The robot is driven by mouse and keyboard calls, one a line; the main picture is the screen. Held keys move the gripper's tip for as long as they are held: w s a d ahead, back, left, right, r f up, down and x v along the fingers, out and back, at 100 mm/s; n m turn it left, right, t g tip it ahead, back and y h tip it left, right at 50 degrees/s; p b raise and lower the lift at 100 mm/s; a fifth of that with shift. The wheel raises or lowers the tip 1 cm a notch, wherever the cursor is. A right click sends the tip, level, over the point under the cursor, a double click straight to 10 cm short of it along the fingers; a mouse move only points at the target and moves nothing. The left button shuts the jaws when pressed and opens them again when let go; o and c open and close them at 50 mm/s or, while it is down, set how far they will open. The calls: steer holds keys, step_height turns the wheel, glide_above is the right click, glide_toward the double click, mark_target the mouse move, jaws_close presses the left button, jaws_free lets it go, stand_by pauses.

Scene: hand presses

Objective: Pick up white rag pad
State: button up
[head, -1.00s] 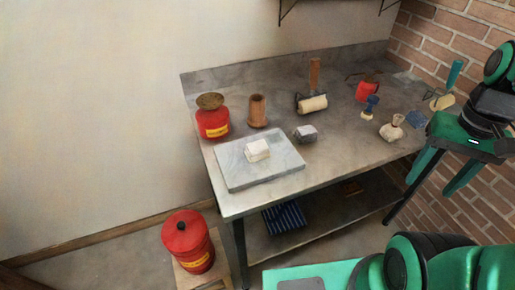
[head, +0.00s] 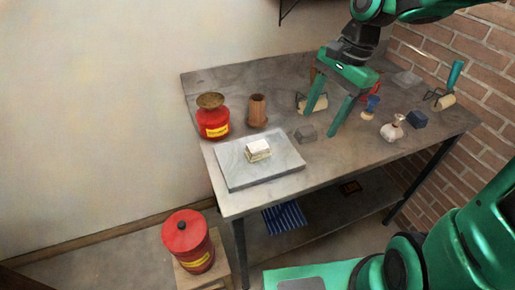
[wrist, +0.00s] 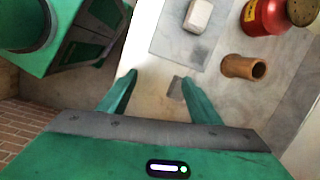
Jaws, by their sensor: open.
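A small white folded block, which looks like the white rag pad (head: 258,150), lies on a grey stone slab (head: 232,177) at the front left of the bench. It also shows at the top of the wrist view (wrist: 198,15). A tied white cloth bundle (head: 391,130) sits farther right on the bench. My gripper (head: 320,125) points down over the middle of the bench, right of the slab, with its fingers apart and nothing between them. In the wrist view my gripper (wrist: 159,78) is also open, apart from the pad.
A small grey block (head: 305,134) is close to my left finger. A red can (head: 213,124) and a wooden cup (head: 257,111) stand behind the slab. A roller (head: 306,102) is partly hidden behind my gripper. A dark blue block (head: 417,119) is at right.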

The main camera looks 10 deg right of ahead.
steer(key=m+g+y, duration=0.1)
steer(key=m+y, duration=0.1)
glide_toward(260, 144)
steer(key=r, duration=0.1)
steer(key=x, duration=1)
steer(key=shift+d+f, duration=0.1)
steer(key=shift+f, duration=0.3)
steer(key=c, duration=1.2)
steer(key=shift+r, duration=0.1)
